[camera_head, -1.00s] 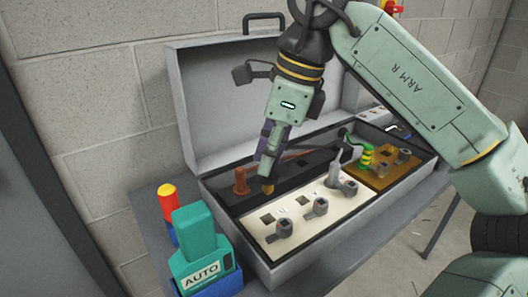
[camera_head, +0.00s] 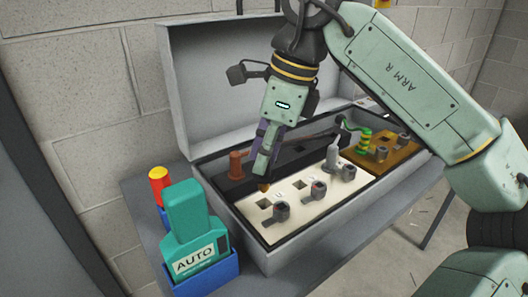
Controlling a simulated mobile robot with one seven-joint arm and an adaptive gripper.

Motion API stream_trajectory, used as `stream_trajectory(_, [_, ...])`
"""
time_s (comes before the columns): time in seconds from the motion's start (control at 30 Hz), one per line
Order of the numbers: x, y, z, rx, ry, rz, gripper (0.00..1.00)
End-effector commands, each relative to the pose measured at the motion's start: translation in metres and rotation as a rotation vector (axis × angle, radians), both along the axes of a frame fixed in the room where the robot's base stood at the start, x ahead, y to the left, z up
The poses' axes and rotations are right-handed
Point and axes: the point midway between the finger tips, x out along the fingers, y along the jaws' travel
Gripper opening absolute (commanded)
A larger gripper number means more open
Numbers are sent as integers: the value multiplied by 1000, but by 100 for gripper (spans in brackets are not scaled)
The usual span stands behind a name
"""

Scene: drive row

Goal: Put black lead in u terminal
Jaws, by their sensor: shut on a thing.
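My gripper (camera_head: 265,163) points down over the open grey case, shut on a lead. Only the lead's copper-brown tip (camera_head: 264,187) shows clearly below the fingers; its body is mostly hidden, and a dark cable seems to run off to the right. I take it to be the black lead. The cream terminal panel (camera_head: 318,212) has a square opening (camera_head: 265,205) at its left, by a faint letter that looks like U. The tip is just above and behind this opening in the picture, apparently not in it. A clamp knob (camera_head: 281,211) stands beside the opening.
A brown plug (camera_head: 236,165) stands left of my gripper in the case's dark section. A second opening (camera_head: 299,184) is free. A grey lead (camera_head: 333,154) stands at the third terminal, and a green-yellow lead (camera_head: 365,140) on the brown panel. A teal AUTO device (camera_head: 190,235) stands in front-left.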

Motion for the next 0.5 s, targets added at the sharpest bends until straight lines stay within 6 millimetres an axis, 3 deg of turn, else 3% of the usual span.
stream_trajectory(0.5, [0, 0, -16, 1, 0, 0, 0])
